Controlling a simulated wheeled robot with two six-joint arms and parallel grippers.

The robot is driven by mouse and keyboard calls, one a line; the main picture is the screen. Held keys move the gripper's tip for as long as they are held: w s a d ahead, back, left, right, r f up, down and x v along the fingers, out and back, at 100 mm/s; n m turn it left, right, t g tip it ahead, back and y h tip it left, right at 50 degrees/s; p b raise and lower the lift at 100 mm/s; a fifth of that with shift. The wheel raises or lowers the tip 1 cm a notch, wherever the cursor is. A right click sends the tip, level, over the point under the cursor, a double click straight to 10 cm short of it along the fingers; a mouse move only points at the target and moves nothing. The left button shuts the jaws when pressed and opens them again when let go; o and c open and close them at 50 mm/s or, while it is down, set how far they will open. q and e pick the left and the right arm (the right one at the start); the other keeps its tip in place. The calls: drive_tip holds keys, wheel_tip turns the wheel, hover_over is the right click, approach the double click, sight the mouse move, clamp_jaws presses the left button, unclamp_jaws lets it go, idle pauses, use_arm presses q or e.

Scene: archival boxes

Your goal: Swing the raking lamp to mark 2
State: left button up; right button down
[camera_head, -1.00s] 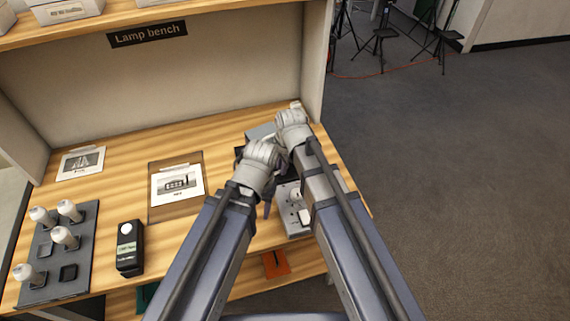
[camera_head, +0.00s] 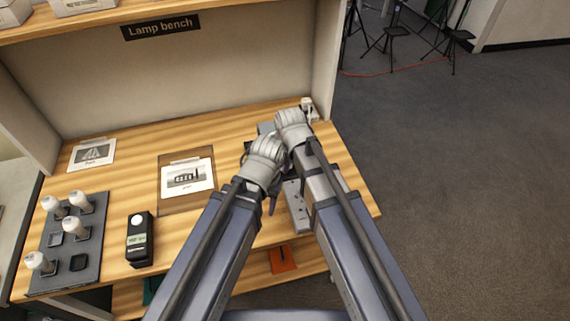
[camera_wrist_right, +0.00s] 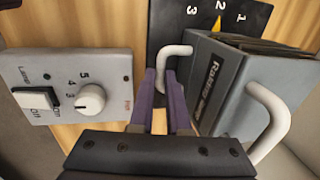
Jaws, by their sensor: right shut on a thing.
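The raking lamp (camera_wrist_right: 222,88) is a grey box with a "Raking" label, on the right of the right wrist view. White bent handles stick out from it, one at the left (camera_wrist_right: 174,50) and one at the right (camera_wrist_right: 270,120). My right gripper (camera_wrist_right: 164,80) is shut on the left handle. In the head view my right gripper (camera_head: 293,128) and left gripper (camera_head: 264,163) mostly cover the lamp. The left jaws are hidden.
A grey control box (camera_wrist_right: 70,85) with a knob and switch stands left of the lamp. On the bench lie a picture card (camera_head: 187,178), a black meter (camera_head: 139,240) and a bulb tray (camera_head: 70,262). An upright panel (camera_head: 326,60) closes the bench's right end.

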drive_tip(key=c, duration=0.9)
unclamp_jaws()
use_arm(q)
drive_tip(key=shift+r, duration=0.1)
use_arm(e)
drive_tip(key=shift+r, duration=0.1)
use_arm(q)
wheel_tip(320, 180, up, 8)
drive_tip(key=p, duration=0.7)
drive_tip(key=shift+f+p, duration=0.25)
drive_tip(key=shift+p, duration=0.1)
use_arm(e)
drive_tip(key=r, duration=0.2)
drive_tip(key=s+r, duration=0.1)
drive_tip(key=r, duration=0.4)
drive_tip(key=shift+s+d+r, duration=0.2)
drive_tip(key=shift+s+r, duration=0.05)
drive_tip(key=shift+s, duration=0.05)
